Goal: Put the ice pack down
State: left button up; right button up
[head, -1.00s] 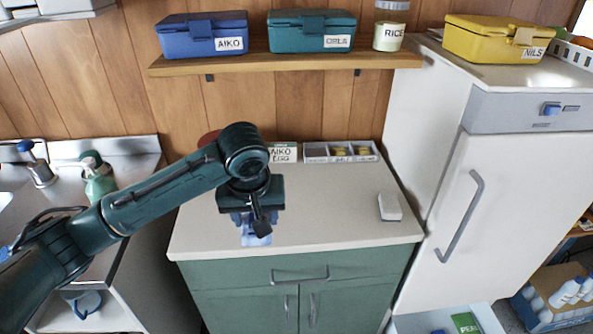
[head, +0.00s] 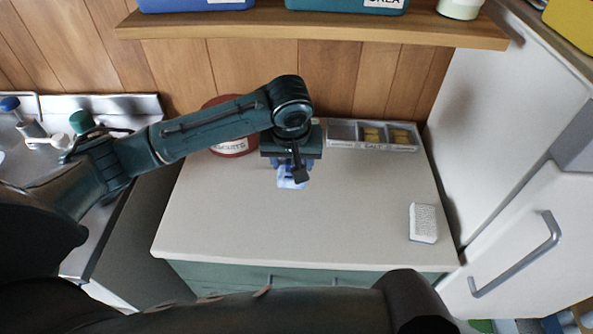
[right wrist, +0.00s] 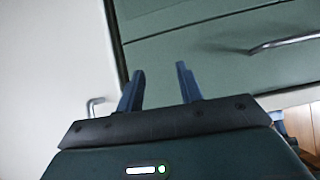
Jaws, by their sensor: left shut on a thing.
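The ice pack (head: 289,182) is a small light blue thing, mostly hidden under my left gripper (head: 291,168) in the head view. The left gripper points down and is shut on it, over the back middle of the pale countertop (head: 330,220). I cannot tell whether the pack touches the counter. My right gripper (right wrist: 160,88) shows in the right wrist view with its two fingers apart and nothing between them, in front of the green cabinet.
A red biscuit tin (head: 232,146) stands behind my left arm. A grey divided tray (head: 372,147) is at the back right, and a white block (head: 423,223) lies at the right. The fridge (head: 530,215) bounds the right; a shelf (head: 320,32) hangs above. The counter's front middle is clear.

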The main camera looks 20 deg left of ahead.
pick_arm(q)
jog(key=shift+f, duration=2.45)
jog(key=o, duration=1)
jog(key=shift+f, duration=0.1)
jog(key=shift+o, duration=0.2)
